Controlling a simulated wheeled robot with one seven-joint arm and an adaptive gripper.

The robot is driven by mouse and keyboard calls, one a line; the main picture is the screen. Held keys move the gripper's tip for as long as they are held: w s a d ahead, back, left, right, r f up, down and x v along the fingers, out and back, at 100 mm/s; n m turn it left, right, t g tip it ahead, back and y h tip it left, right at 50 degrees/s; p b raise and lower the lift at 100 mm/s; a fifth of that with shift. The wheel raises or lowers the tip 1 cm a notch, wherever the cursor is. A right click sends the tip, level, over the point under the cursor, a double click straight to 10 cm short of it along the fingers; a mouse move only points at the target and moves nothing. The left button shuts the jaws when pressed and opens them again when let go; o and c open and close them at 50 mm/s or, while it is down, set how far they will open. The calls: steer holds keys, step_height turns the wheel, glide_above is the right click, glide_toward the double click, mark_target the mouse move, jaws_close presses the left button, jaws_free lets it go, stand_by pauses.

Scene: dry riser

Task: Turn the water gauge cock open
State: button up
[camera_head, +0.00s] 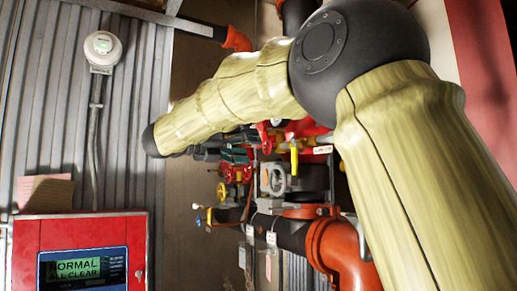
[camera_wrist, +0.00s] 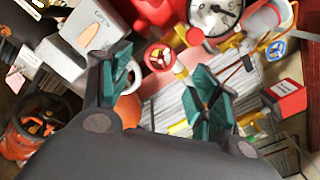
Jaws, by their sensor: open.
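My gripper (camera_wrist: 165,84) is open and empty in the wrist view, its teal-padded fingers spread wide. A pressure gauge (camera_wrist: 213,14) with a white dial is at the top of the wrist view, beyond the fingers. A red handwheel (camera_wrist: 158,57) shows between the fingertips, apart from them. A blue handwheel (camera_wrist: 276,49) is to the right. In the head view, my gripper (camera_head: 236,152) is among the pipework, partly hidden by my arm. A yellow lever (camera_head: 294,160) stands to its right there. I cannot tell which fitting is the water gauge cock.
Orange-red pipe couplings (camera_head: 335,245) and a yellow handwheel (camera_head: 222,191) lie below my arm in the head view. A red alarm panel (camera_head: 80,222) is on the left, below a round white detector (camera_head: 102,45). A white box (camera_wrist: 100,27) is close to the left finger.

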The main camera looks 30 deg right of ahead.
steer(key=a, duration=0.6)
steer(key=shift+s+a, duration=0.2)
steer(key=shift+s, duration=0.05)
